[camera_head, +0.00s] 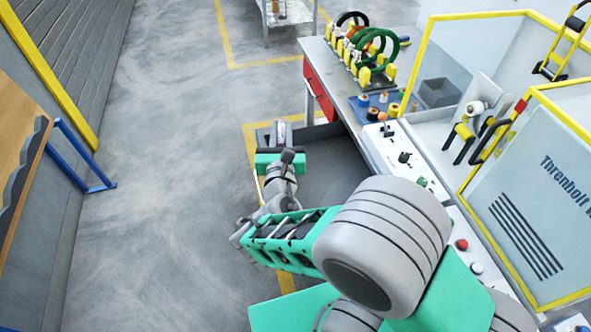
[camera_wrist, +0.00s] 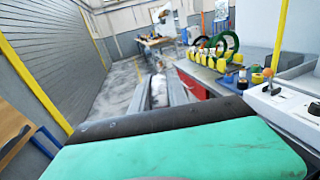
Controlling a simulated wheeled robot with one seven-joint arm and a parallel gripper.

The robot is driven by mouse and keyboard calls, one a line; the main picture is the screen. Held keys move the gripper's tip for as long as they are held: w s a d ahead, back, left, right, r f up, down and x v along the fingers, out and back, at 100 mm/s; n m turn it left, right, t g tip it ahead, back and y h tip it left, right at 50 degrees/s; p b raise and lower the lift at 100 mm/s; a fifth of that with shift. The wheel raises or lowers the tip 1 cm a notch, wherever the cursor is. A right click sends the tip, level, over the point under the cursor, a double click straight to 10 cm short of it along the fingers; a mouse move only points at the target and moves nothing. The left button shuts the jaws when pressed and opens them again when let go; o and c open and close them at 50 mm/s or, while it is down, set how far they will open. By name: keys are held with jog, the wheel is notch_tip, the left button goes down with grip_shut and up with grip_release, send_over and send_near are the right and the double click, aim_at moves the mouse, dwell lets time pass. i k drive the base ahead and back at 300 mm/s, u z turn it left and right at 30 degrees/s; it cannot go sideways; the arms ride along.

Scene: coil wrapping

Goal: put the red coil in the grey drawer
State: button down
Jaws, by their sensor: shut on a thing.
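The grey drawer (camera_head: 345,177) stands pulled out from under the bench, and its dark inside looks empty where it shows. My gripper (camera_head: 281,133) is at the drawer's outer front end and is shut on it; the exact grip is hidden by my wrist. In the wrist view the long grey fingers of my gripper (camera_wrist: 160,90) point ahead beside the bench. The red coil (camera_head: 365,42) is on the yellow-pegged rack at the bench's far end, between a black and a green coil. My gripper is well apart from it.
The bench (camera_head: 318,46) also carries tape rolls on a blue mat (camera_head: 375,103) and a white control panel (camera_head: 391,150). A red drawer front (camera_head: 318,92) is under its far part. A yellow-framed machine (camera_head: 535,190) stands at right. The floor at left is clear.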

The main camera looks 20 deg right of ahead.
aim_at(320, 185)
jog(key=u, duration=0.8)
jog(key=i, duration=1.2)
jog(key=u, duration=0.35)
jog(key=i, duration=1.1)
jog(key=z, duration=1.3)
jog(key=i, duration=0.8)
jog(key=z, duration=0.9)
